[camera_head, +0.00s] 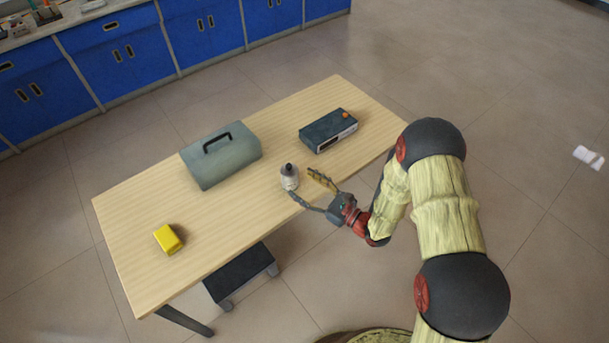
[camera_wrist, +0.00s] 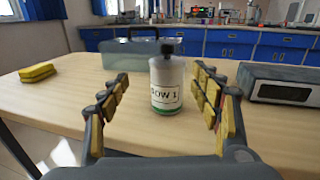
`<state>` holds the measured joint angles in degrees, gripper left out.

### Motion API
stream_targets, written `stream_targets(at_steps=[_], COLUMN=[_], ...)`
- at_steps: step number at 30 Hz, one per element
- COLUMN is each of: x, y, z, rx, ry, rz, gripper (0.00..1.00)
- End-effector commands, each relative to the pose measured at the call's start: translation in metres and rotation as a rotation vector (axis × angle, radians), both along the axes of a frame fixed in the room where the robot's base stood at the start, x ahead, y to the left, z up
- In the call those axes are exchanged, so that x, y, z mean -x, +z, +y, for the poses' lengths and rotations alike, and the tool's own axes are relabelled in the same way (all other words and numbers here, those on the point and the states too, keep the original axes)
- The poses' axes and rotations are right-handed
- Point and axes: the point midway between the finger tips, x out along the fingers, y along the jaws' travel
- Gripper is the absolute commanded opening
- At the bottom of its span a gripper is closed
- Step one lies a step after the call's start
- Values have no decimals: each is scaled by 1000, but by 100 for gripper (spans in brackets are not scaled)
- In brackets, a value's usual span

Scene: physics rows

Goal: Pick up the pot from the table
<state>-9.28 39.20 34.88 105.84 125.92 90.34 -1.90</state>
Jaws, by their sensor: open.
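The pot is most likely the small white bottle-like container (camera_head: 289,178) with a black cap, upright on the wooden table (camera_head: 140,210) near its front edge. In the wrist view the container (camera_wrist: 167,85) has a label that seems to read "SOW 1" and a green band. My gripper (camera_head: 305,186) is at the table's front edge, fingers pointing at the container. In the wrist view my gripper (camera_wrist: 163,100) is open, with one yellow-padded finger on each side of the container. No finger clearly touches it.
A grey-green toolbox (camera_head: 221,155) stands behind and left of the container. A dark box-shaped device (camera_head: 328,131) stands behind and right. A yellow block (camera_head: 167,239) lies at the left end. A dark stool (camera_head: 241,277) is by the front edge. Blue cabinets (camera_head: 125,55) line the back.

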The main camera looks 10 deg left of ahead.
Motion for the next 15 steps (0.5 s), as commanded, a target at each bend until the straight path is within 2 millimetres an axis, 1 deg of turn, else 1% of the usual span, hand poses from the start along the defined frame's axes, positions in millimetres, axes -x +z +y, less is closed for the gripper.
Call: stream_targets(at_steps=[1, 4, 7, 12, 15], x=[-1, -5, -9, -18, -21], y=[-11, -24, -27, -27, -26], z=[-2, -6, -4, 12, 17], rx=[-4, -9, -10, -11, -10], ry=[-25, -60, -72, -70, -70], rz=[16, 31, 33, 32, 33], gripper=[64, 64, 64, 64, 64])
